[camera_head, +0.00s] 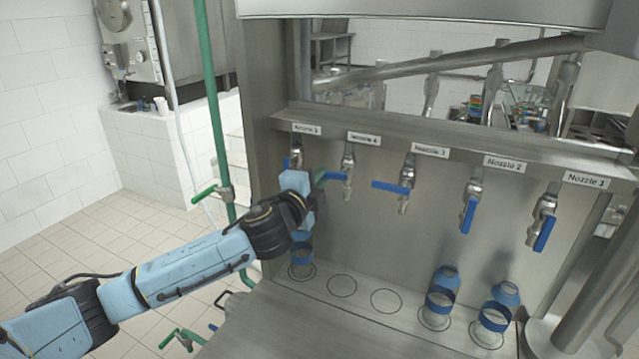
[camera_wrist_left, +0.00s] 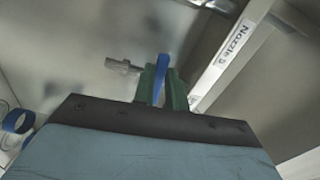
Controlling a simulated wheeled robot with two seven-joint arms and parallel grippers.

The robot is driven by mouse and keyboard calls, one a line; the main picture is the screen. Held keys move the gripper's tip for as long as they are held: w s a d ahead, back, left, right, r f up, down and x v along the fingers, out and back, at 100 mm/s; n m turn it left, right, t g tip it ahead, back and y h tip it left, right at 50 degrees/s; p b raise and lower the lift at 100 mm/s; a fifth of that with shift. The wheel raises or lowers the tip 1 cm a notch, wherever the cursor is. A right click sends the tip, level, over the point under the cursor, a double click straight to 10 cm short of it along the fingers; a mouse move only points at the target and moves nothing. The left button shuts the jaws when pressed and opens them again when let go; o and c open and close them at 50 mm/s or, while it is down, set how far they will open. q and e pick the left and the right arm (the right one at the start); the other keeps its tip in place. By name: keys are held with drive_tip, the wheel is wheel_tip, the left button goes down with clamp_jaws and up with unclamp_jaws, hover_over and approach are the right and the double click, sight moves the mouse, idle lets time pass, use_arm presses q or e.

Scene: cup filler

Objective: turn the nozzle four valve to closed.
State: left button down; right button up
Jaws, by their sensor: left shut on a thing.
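The nozzle four valve (camera_head: 347,163) is a metal tap below the Nozzle 4 label (camera_head: 363,138). Its blue handle (camera_head: 337,176) points left, about level, across the tap. My left gripper (camera_head: 319,177) reaches in from the left and is shut on this handle. In the left wrist view the blue handle (camera_wrist_left: 161,72) stands between the two green fingers (camera_wrist_left: 161,88), beside a metal spout (camera_wrist_left: 122,67). The gripper partly hides the handle's outer end in the head view. My right gripper is not in view.
The nozzle three handle (camera_head: 391,187) also points left. The handles of nozzle two (camera_head: 468,215) and nozzle one (camera_head: 545,233) hang down. The nozzle five tap (camera_head: 295,155) is close behind my gripper. Blue-banded cups stand below nozzle five (camera_head: 301,253), nozzle two (camera_head: 440,295) and nozzle one (camera_head: 497,308).

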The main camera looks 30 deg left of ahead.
use_arm(q)
drive_tip(key=shift+r+m, duration=0.25)
drive_tip(key=shift+m, duration=0.35)
drive_tip(key=c, duration=1.4)
unclamp_jaws()
drive_tip(key=shift+c, duration=0.2)
drive_tip(key=shift+s, duration=0.1)
drive_tip(key=s+b, duration=0.3)
drive_tip(key=s, duration=1)
drive_tip(key=shift+d+b, duration=0.35)
drive_tip(key=shift+d, duration=0.05)
drive_tip(key=shift+s, duration=0.1)
